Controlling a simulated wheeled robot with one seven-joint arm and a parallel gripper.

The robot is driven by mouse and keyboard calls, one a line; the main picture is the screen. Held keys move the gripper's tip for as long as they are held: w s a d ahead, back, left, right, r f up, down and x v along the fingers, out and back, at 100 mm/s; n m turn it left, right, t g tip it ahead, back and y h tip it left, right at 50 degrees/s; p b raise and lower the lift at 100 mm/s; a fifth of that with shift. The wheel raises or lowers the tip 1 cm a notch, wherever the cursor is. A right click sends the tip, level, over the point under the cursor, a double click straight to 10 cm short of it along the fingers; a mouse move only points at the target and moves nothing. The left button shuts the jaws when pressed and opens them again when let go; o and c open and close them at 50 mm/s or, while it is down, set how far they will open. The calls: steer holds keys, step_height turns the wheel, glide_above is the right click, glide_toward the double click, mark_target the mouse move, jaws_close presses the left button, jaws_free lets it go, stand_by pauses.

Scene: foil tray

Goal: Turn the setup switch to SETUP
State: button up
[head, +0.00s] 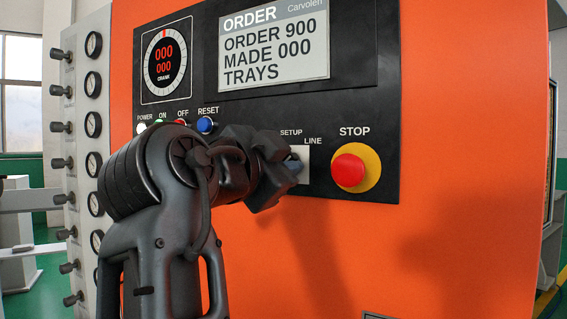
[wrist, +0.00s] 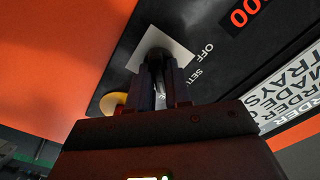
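The setup switch (wrist: 157,49) is a dark round knob on a pale square plate (head: 305,163) with the labels SETUP and LINE. In the head view my gripper (head: 292,165) is at the plate and covers most of the knob. In the wrist view its two dark fingers (wrist: 163,78) reach the knob from either side, with a narrow gap that holds a grey part of it. The fingers look shut on the switch. Which label the knob points to is hidden.
The red STOP button (head: 348,171) on its yellow disc is close to the right of the switch. The blue RESET button (head: 205,125) and a row of small lamps or buttons lie to the left. The display (head: 275,45) reads ORDER 900, MADE 000 TRAYS.

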jaws_close()
steer(key=shift+w+a+r+n+p, duration=0.1)
steer(key=shift+n+p, duration=0.65)
steer(key=shift+n, duration=1.4)
steer(key=shift+a+n+p, duration=0.1)
steer(key=shift+n+p, duration=0.65)
steer(key=shift+n, duration=1.4)
steer(key=shift+o, duration=2.4)
jaws_free()
steer(key=b+v, duration=0.1)
steer(key=v, duration=0.6)
steer(key=shift+s+a+b, duration=0.2)
steer(key=shift+s+b, duration=0.15)
steer(key=shift+s, duration=0.05)
